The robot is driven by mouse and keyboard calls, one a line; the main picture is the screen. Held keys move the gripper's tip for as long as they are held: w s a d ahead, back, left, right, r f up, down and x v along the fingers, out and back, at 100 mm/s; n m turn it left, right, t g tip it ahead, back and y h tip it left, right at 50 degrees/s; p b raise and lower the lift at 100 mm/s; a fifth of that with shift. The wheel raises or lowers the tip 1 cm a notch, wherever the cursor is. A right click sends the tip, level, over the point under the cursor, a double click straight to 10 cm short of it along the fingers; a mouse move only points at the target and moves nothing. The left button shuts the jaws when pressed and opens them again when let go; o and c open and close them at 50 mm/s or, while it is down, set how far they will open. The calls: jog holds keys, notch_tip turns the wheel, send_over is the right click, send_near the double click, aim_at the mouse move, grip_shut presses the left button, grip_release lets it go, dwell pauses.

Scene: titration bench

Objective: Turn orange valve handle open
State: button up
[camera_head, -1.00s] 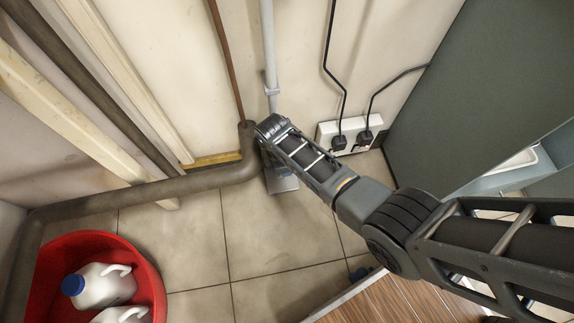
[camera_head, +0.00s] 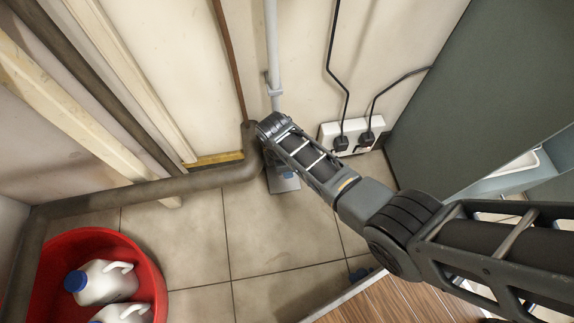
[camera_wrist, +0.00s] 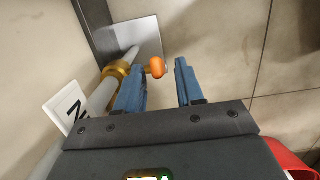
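In the wrist view the orange valve handle (camera_wrist: 156,68) sticks out from a brass-coloured valve collar (camera_wrist: 117,72) on a pale grey pipe (camera_wrist: 103,96). My gripper (camera_wrist: 162,74) is open, with its two blue fingers apart. The handle's end lies between the fingertips, closer to the left finger; I cannot tell whether it touches that finger. The right finger is clear of it. In the head view my arm hides the handle, and only the upper grey pipe (camera_head: 271,50) shows.
A metal plate (camera_head: 284,184) lies at the pipe's foot. A thick brown pipe (camera_head: 150,192) runs left along the wall. A white socket box (camera_head: 352,134) is to the right. A red tub (camera_head: 151,277) holds white jugs (camera_head: 107,283).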

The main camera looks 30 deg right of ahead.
notch_tip(320, 180, up, 7)
jog(key=p, duration=0.3)
jog(key=shift+a+f, duration=0.15)
jog(key=shift+a, duration=0.3)
jog(key=shift+w, duration=0.1)
